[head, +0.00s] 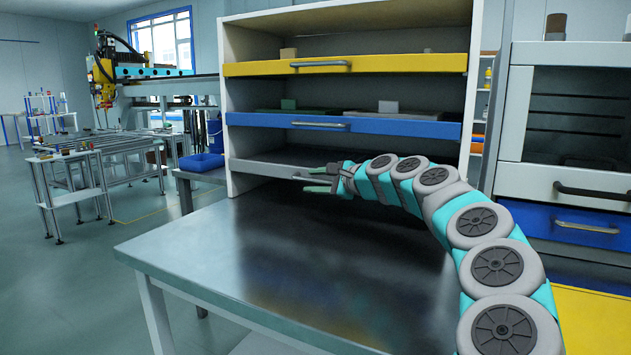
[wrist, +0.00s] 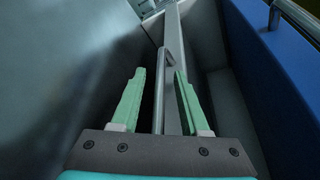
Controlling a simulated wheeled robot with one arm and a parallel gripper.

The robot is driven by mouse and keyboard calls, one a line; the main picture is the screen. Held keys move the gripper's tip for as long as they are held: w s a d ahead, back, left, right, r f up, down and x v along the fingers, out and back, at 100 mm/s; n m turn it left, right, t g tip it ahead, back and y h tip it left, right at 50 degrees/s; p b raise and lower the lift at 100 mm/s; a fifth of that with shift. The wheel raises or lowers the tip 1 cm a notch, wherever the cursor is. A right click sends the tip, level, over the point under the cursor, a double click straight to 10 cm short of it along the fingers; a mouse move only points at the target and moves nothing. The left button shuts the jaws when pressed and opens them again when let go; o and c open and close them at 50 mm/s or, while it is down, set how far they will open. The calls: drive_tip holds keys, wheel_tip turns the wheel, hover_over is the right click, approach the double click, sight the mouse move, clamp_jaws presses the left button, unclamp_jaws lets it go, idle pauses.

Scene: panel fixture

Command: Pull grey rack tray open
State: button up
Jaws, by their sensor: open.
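The grey rack tray (head: 256,169) is the lowest of three trays in the beige rack, and its front looks flush with the trays above. My gripper (head: 311,180) is at the tray's front, its green fingers open, one above and one below the metal bar handle (head: 297,178). In the wrist view, the handle (wrist: 161,85) runs between the two open fingers of my gripper (wrist: 158,74), with gaps visible beside it. The grey tray front (wrist: 173,45) shows behind the handle. My gripper and arm hide the right part of the tray in the head view.
The blue tray (head: 390,128) with its bar handle sits just above, and the yellow tray (head: 400,64) is at the top. A bare metal table (head: 220,240) extends in front of the rack. A cabinet (head: 570,130) stands at right.

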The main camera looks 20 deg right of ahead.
drive_tip(key=shift+c, duration=0.3)
clamp_jaws()
idle(1.1)
